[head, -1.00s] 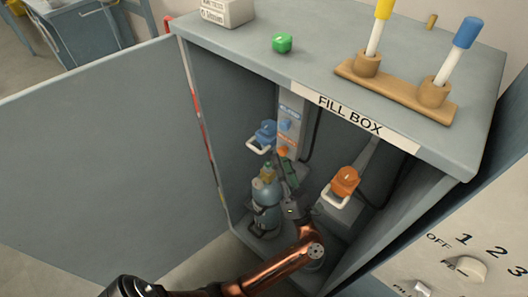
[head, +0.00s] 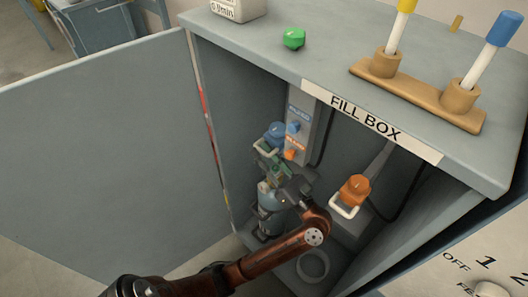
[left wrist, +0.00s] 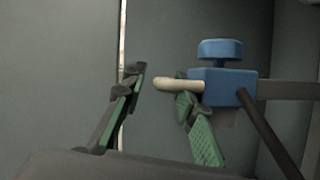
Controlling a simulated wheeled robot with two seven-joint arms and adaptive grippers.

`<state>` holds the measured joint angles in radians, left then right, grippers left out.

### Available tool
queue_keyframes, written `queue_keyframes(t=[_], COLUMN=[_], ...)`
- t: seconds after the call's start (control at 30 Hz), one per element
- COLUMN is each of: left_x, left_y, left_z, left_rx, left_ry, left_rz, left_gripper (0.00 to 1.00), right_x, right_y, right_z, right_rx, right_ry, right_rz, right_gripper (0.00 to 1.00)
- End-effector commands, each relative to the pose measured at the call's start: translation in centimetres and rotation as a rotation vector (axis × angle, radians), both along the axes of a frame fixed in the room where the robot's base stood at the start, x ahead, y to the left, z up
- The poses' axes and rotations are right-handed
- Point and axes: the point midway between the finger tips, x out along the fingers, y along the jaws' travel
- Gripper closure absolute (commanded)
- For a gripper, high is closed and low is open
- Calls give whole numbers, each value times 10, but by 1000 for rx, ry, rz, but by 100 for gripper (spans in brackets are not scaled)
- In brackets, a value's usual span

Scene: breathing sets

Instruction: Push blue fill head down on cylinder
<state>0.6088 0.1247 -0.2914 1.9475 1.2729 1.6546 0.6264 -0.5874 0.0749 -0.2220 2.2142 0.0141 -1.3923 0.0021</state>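The blue fill head (head: 277,134) with its pale handle hangs on the panel inside the fill box. The grey-blue cylinder (head: 270,211) stands upright below it on the box floor, its top partly hidden by my left gripper (head: 272,166). In the left wrist view, my left gripper (left wrist: 160,86) is open, its green-padded fingers apart. The blue fill head (left wrist: 222,86) is at the right finger, and its pale handle reaches across that finger's tip toward the gap. I cannot tell whether they touch. The cylinder is out of the wrist view. My right gripper is not in view.
An orange fill head (head: 352,192) hangs to the right, above an empty round holder (head: 313,266). The open door (head: 100,165) stands left. The box top (head: 330,66) carries a green knob (head: 294,38) and a wooden rack (head: 420,96) with two flow tubes.

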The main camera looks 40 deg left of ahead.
Motion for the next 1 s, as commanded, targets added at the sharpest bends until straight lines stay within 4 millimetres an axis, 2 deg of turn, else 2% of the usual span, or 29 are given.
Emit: queue_keyframes(t=[0.33, 0.7, 1.0], left_x=[1, 1, 1], left_y=[5, 4, 4], left_z=[2, 2, 2], left_rx=[1, 1, 1], left_ry=[1, 1, 1], left_rz=[0, 0, 0], left_gripper=[73, 99, 100], right_x=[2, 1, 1], right_y=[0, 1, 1], right_z=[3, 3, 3], right_rx=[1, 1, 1], right_ry=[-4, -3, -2], right_rz=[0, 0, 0], right_gripper=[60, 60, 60])
